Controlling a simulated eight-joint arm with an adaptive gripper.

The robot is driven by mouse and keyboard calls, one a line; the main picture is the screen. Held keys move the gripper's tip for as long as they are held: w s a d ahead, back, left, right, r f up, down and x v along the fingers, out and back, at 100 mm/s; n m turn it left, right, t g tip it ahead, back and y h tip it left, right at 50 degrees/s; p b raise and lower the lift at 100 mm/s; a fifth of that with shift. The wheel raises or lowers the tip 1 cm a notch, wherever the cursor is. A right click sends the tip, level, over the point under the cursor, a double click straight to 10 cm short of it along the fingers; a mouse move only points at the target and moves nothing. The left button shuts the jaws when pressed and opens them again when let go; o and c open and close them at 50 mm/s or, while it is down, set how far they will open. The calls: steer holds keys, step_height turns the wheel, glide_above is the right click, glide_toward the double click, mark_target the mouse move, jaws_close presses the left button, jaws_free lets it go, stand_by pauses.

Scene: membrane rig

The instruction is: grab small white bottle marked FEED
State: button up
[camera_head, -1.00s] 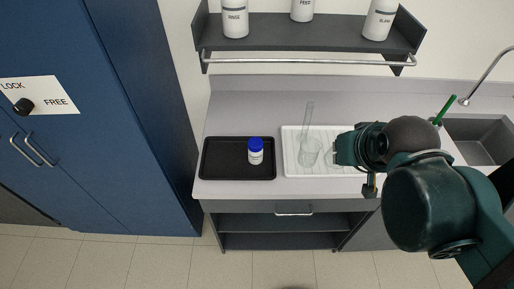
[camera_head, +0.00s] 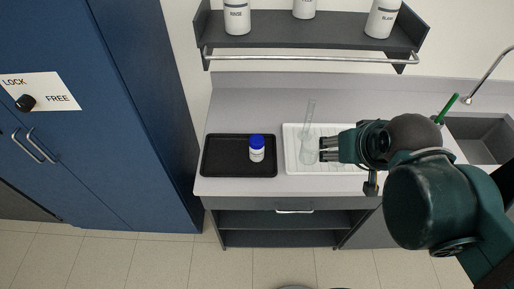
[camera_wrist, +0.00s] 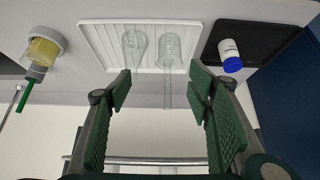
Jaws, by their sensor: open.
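A small white bottle with a blue cap (camera_head: 256,149) stands upright on the black tray (camera_head: 215,170). Its label is too small to read. It also shows in the wrist view (camera_wrist: 230,56), at the upper right. A larger white bottle (camera_head: 304,9) on the wall shelf carries dark lettering that looks like FEED; its top is cut off. My gripper (camera_head: 328,149) is open and empty over the white drying rack, to the right of the blue-capped bottle and apart from it. In the wrist view my gripper (camera_wrist: 160,92) shows its two green fingers spread wide.
Clear glassware (camera_head: 309,148) stands on the white ribbed rack (camera_head: 292,166), between my gripper and the black tray. White bottles marked RINSE (camera_head: 237,18) and BLANK (camera_head: 383,20) stand on the shelf (camera_head: 340,36). A sink (camera_head: 482,140) lies right, a blue cabinet (camera_head: 110,120) left.

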steer(key=shift+w+a+r, duration=0.1)
stand_by(0.3)
steer(key=n+g+p, duration=0.7)
steer(key=n+p, duration=0.2)
steer(key=n, duration=0.6)
glide_above(257, 140)
steer(key=d, duration=0.1)
step_height(257, 140, down, 9)
steer(key=shift+w+d+r, duration=0.1)
steer(key=shift+r, duration=0.05)
steer(key=shift+a+f+n, duration=0.4)
steer(key=shift+a+f, duration=0.05)
steer(key=shift+f, duration=0.05)
steer(key=shift+f, duration=0.1)
steer(key=shift+f, duration=1.2)
steer(key=shift+f, duration=0.15)
steer(key=shift+a+f, duration=0.2)
steer(key=shift+f, duration=2.25)
